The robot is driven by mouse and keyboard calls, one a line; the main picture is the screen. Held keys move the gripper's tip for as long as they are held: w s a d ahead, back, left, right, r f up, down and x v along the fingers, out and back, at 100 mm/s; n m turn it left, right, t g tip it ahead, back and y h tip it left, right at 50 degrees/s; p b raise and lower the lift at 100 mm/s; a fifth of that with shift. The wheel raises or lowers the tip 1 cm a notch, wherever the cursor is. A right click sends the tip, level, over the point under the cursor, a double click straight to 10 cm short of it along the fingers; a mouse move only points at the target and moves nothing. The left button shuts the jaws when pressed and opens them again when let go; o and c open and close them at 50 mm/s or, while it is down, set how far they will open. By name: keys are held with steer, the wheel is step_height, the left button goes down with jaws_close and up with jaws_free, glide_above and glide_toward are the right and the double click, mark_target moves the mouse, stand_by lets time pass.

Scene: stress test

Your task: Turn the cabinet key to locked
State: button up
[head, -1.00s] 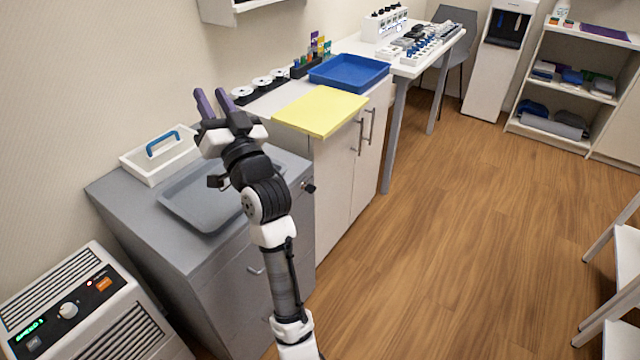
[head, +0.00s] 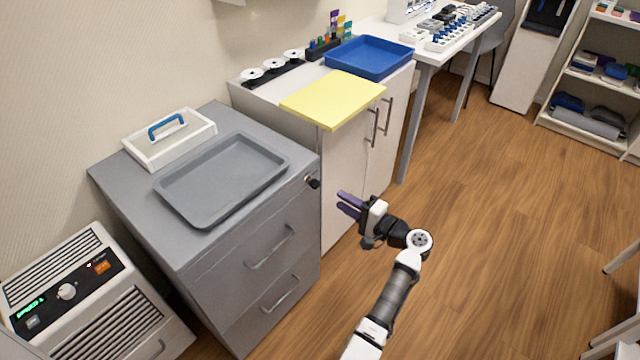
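The grey drawer cabinet (head: 255,235) stands left of centre in the head view. Its dark key (head: 313,183) sits in the lock near the upper right corner of the front, just under the top edge. The key is too small to tell which way it is turned. My gripper (head: 343,203) is right of the key and a little lower in the picture, apart from it. Its two purple fingers point left toward the cabinet, with a narrow gap between them and nothing in it.
A grey tray (head: 222,214) and a white caddy with a blue handle (head: 172,160) stand on the cabinet. A yellow board (head: 333,99) overhangs the white cupboard (head: 345,165) beside it. A beige appliance (head: 90,300) stands at left. The wooden floor (head: 480,240) at right is clear.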

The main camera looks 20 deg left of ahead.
mark_target(313, 183)
steer(key=p+x, duration=0.1)
steer(key=x, duration=0.8)
steer(key=shift+a, duration=0.15)
steer(key=shift+w, duration=0.1)
jaws_close()
